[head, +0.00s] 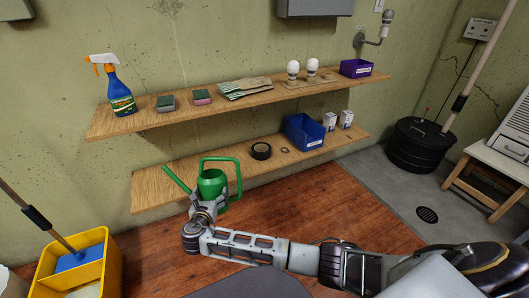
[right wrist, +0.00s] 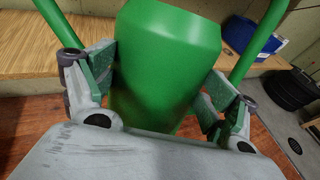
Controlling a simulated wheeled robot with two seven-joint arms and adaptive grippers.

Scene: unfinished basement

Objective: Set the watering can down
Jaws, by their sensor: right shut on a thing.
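The green watering can (head: 212,184) is at the front edge of the lower wooden shelf (head: 158,188), toward its left end. Its spout points up left and its handle arches on the right. My right gripper (head: 207,206) is shut on the can's body from the front. In the right wrist view the can (right wrist: 165,65) fills the space between the two fingers (right wrist: 158,100), with pads against its sides. The can looks upright. My left gripper is not in view.
The lower shelf also holds black tape (head: 261,151), a small ring (head: 285,150), a blue bin (head: 304,132) and small white boxes (head: 330,121). A yellow mop bucket (head: 75,270) stands at lower left.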

